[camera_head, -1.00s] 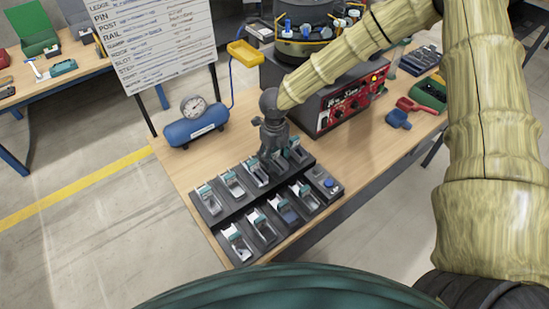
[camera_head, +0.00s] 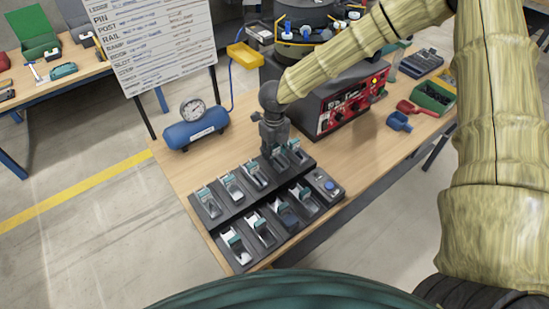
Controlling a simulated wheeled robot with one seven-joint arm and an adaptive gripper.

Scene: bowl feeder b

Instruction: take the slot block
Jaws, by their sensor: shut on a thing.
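My gripper (camera_head: 275,153) points down over the back row of a black two-row rack (camera_head: 225,222) on the wooden table. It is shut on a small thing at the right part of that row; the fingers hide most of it. I cannot make out its shape or whether it is clear of its bin. The rack holds several small bins with teal labels or clips, such as a front-left bin (camera_head: 238,248). I cannot tell by sight which bin holds the slot block.
A blue air tank with a gauge (camera_head: 195,133) stands left of the rack. A dark feeder with a red panel (camera_head: 350,108) stands behind it. Bare table (camera_head: 230,150) lies between tank and rack.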

